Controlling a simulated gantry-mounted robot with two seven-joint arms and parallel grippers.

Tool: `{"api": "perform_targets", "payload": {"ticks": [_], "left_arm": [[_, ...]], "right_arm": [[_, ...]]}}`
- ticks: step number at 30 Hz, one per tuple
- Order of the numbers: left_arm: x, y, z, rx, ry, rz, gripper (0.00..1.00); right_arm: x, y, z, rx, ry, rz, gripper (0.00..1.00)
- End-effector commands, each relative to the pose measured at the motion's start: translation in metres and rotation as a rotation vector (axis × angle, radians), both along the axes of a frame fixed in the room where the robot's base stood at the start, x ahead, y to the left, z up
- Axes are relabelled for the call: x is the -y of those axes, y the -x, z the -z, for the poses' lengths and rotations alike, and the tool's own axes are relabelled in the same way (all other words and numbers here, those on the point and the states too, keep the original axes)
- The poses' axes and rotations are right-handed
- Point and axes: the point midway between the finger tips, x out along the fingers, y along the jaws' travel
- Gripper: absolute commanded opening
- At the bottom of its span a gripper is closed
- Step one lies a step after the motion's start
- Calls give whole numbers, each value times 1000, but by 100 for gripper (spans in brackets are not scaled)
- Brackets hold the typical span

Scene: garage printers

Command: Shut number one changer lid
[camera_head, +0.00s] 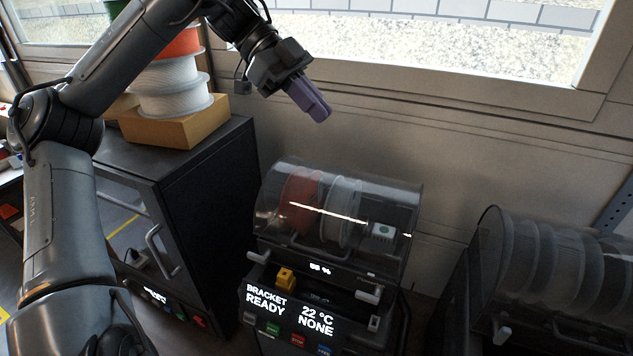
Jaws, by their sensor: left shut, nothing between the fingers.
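A changer with a clear, curved lid (388,185) sits in the middle, on top of a printer (265,325). The lid arches over a red spool (298,200) and a pale spool (342,212) and looks down. A small display on its front reads 55 %. I see no number that marks it as number one. My left gripper (319,107) is shut and empty, with purple fingers. It hangs above and behind the changer in the picture, near the wall, apart from the lid. My right gripper is not in view.
Another clear-lidded changer (545,265) with several grey spools stands at the right. A dark cabinet (200,180) stands at the left, bearing a cardboard box (175,130) and stacked spools (170,85). A yellow bracket (286,278) sits on the printer. The wall and window are behind.

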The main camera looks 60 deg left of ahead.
Motion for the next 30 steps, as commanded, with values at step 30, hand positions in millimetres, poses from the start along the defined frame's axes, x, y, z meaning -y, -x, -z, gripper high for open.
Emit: {"api": "perform_targets", "payload": {"ticks": [30], "left_arm": [[3, -28, 182, -812, -464, -103, 0]], "right_arm": [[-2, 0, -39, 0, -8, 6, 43]]}}
